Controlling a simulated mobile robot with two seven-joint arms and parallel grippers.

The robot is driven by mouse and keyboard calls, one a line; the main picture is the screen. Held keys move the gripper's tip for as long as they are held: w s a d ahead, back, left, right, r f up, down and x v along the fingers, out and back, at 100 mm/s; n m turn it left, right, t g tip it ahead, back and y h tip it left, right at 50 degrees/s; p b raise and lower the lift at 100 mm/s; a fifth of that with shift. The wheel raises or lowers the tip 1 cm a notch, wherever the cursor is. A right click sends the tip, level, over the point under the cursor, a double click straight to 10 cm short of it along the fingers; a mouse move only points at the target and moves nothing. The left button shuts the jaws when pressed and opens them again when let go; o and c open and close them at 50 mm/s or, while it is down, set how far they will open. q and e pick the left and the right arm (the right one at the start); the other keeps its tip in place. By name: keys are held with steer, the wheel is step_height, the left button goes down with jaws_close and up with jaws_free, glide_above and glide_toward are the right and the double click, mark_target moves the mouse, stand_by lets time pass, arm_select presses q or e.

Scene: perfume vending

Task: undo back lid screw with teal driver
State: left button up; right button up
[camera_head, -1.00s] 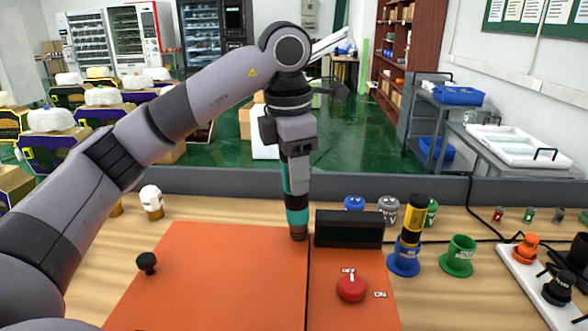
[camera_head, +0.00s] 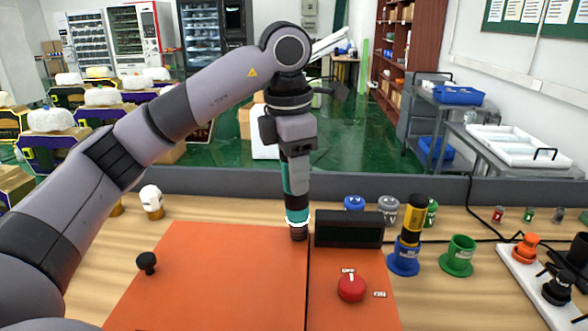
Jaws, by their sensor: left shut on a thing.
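My left gripper (camera_head: 296,170) points straight down and is shut on the teal driver (camera_head: 297,205). The driver stands upright, with its dark lower end (camera_head: 299,233) at the back edge of the orange lid (camera_head: 235,265), left of the black display box. A bright white ring shows around the driver's lower part. The back lid screw is not visible; the driver's end covers that spot. A black knob (camera_head: 147,262) stands on the lid's left side. My right gripper is not in view.
Right of the driver stand a black display box (camera_head: 349,229), a red dial (camera_head: 351,288), a blue holder (camera_head: 404,258) with a yellow-and-black driver (camera_head: 412,220), and a green empty-looking holder (camera_head: 458,256). A white-capped bottle (camera_head: 151,201) stands at the back left.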

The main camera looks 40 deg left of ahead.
arm_select(q)
steer(key=shift+a, duration=0.1)
stand_by(0.4)
step_height(320, 180, up, 3)
steer(key=shift+r+p, duration=0.1)
steer(key=shift+p, duration=0.55)
steer(key=shift+r, duration=1.9)
